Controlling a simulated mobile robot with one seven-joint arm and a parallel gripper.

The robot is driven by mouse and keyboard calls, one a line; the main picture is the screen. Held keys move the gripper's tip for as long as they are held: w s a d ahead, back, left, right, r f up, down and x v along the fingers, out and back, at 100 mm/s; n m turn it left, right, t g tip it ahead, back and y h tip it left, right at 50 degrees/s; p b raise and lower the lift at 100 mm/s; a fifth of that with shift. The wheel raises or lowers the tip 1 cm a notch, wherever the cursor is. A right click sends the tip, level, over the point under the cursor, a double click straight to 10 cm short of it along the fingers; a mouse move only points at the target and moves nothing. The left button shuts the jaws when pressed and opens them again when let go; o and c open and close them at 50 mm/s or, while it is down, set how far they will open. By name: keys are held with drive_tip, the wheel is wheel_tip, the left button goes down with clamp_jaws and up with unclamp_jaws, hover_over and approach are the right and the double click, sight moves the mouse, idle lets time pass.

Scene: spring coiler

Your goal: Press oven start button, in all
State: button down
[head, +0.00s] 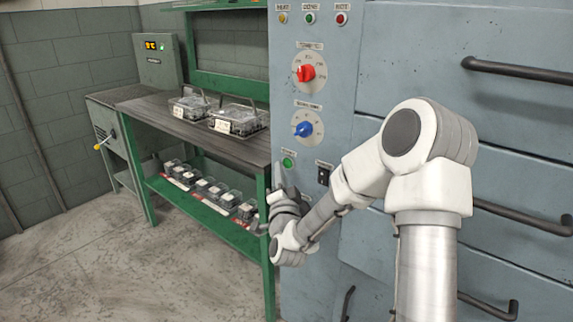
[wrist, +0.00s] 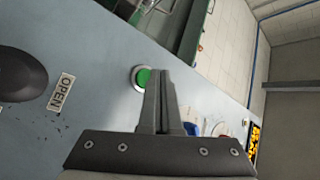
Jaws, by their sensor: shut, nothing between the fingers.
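The green start button (head: 288,162) is on the lower left of the blue-grey oven panel (head: 335,95), below the blue knob. It also shows in the wrist view as a green disc (wrist: 142,77) in a light ring. My gripper (head: 279,168) is shut and empty, its tips just left of the button in the head view. In the wrist view the closed fingers (wrist: 161,72) stand right beside the button and overlap its right edge. I cannot tell whether the fingertips touch the button or the panel.
A red knob (head: 306,72) and a blue knob (head: 303,129) are above the button. A black switch (head: 323,175) is to its right. Drawers with dark handles (head: 515,70) fill the right. A green-framed bench (head: 235,150) with boxes stands close on the left.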

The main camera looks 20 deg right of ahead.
idle(0.3)
drive_tip(key=shift+w+d, duration=0.25)
drive_tip(key=shift+d, duration=0.05)
drive_tip(key=shift+w+d+b, duration=0.2)
drive_tip(key=shift+d+b, duration=0.15)
drive_tip(key=shift+b, duration=0.1)
idle(0.5)
idle(0.4)
drive_tip(key=shift+s+a+b, duration=0.3)
drive_tip(key=shift+s+a, duration=0.2)
drive_tip(key=shift+a, duration=0.15)
drive_tip(key=s+a, duration=0.1)
drive_tip(key=a, duration=0.1)
drive_tip(key=s+a+b, duration=0.1)
drive_tip(key=s+a, duration=0.1)
idle(0.3)
drive_tip(key=shift+a, duration=0.1)
idle(0.4)
